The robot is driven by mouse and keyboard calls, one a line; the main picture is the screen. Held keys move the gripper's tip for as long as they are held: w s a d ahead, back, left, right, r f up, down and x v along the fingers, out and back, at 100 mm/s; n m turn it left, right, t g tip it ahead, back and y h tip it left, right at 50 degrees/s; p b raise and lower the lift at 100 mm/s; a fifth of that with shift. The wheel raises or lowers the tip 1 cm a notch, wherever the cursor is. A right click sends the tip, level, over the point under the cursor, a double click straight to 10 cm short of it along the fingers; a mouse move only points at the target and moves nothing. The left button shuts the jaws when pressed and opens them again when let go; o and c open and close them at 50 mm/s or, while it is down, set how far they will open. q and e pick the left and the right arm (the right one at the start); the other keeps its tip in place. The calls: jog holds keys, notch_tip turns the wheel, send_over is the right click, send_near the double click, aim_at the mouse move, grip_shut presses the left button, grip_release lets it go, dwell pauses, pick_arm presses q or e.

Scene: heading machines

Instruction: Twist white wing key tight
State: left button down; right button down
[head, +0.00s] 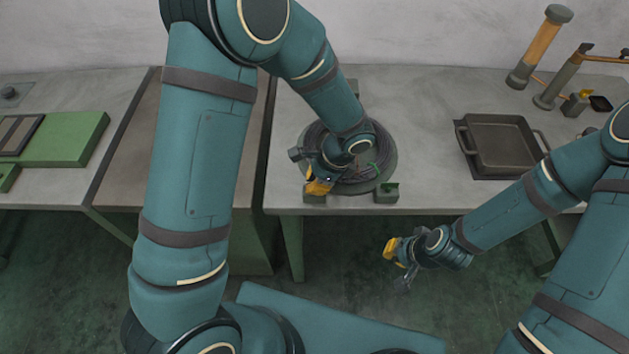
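I cannot make out a white wing key; my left arm and gripper cover part of the round dark fixture (383,150) on the middle bench. My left gripper (312,176), with a yellow part, is over the front left of this fixture. Its fingertips are too small and hidden to tell whether they hold anything. My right gripper (396,265), also with a yellow part, hangs in front of the bench edge, over the floor and apart from the fixture. I cannot tell its finger opening, and I see nothing held in it.
The fixture has small green blocks (386,192) at its front. A dark square tray (499,146) lies to the right on the bench (430,105). Upright posts with wooden handles (540,47) stand at the back right. A green panel (68,139) is on the left bench.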

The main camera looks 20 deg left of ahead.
dwell(0.3)
pick_arm(q)
jog(key=c, duration=1.1)
grip_release()
jog(key=shift+c, duration=0.2)
jog(key=v, duration=1.2)
